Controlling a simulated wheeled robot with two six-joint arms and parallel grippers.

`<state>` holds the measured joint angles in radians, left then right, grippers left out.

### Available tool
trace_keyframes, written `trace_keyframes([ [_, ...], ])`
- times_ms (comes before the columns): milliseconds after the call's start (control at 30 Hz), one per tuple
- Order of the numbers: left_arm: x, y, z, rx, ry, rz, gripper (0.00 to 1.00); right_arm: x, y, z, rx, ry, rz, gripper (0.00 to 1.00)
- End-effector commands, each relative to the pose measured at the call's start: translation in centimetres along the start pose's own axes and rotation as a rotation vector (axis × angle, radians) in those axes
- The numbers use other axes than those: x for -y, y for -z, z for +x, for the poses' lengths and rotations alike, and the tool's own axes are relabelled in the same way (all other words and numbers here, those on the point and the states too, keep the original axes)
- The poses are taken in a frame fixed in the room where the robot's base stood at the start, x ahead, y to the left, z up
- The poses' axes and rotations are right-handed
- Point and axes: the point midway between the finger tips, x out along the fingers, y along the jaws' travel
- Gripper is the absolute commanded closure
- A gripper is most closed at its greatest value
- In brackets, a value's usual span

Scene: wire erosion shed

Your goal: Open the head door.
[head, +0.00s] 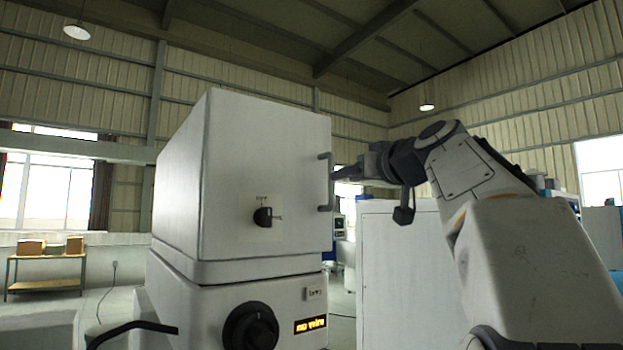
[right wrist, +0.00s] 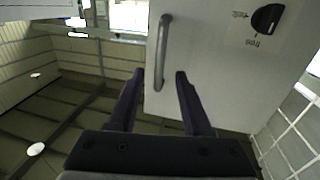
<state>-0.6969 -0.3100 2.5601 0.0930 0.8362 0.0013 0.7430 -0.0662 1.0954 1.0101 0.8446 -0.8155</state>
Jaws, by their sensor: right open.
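The head door (head: 265,160) is the pale front panel of the upper box of the white machine, and it looks shut. Its grey bar handle (head: 325,182) runs upright along the door's right edge. My right gripper (head: 340,173) is at the right of the handle in the head view. In the right wrist view, my open right gripper (right wrist: 160,74) has one dark finger on each side of the handle (right wrist: 162,50). I cannot tell whether a finger touches it. The door (right wrist: 215,85) also shows there. My left gripper is not in view.
A black rotary switch (head: 263,217) sits on the door. Below are a large black knob (head: 250,327) and a lit amber display (head: 311,325). A pale cabinet (head: 400,265) stands to the right, behind my right arm. A bench with boxes (head: 47,257) is far left.

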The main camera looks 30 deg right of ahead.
Motion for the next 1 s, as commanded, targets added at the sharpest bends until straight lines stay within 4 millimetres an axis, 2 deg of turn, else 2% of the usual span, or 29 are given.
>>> trace_keyframes([
  [33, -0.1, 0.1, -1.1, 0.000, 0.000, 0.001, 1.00, 0.1, 0.5, 1.1, 0.004, 0.005, 0.002, 0.50],
  [200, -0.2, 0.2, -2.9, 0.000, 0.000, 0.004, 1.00, 0.1, 0.5, 4.4, 0.004, 0.005, 0.003, 0.50],
  [400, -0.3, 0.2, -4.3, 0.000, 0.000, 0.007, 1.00, 0.0, 0.2, 7.1, 0.003, 0.002, 0.002, 0.50],
  [567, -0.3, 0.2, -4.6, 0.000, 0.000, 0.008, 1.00, 0.1, 0.0, 8.0, 0.002, 0.001, 0.001, 0.50],
  [800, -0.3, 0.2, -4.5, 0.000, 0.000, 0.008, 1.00, 0.0, -0.1, 8.1, 0.002, 0.000, 0.001, 0.50],
  [833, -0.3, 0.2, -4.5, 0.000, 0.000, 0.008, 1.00, 0.0, -0.1, 8.0, 0.002, 0.000, 0.001, 0.54],
  [933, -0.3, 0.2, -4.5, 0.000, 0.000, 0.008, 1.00, 0.0, -0.1, 8.0, 0.002, 0.000, 0.001, 0.92],
  [967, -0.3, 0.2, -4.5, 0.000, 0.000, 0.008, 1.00, 0.0, -0.1, 8.0, 0.002, 0.000, 0.001, 1.00],
  [1000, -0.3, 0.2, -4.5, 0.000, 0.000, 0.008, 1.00, 0.0, -0.1, 8.0, 0.002, 0.000, 0.001, 1.00],
])
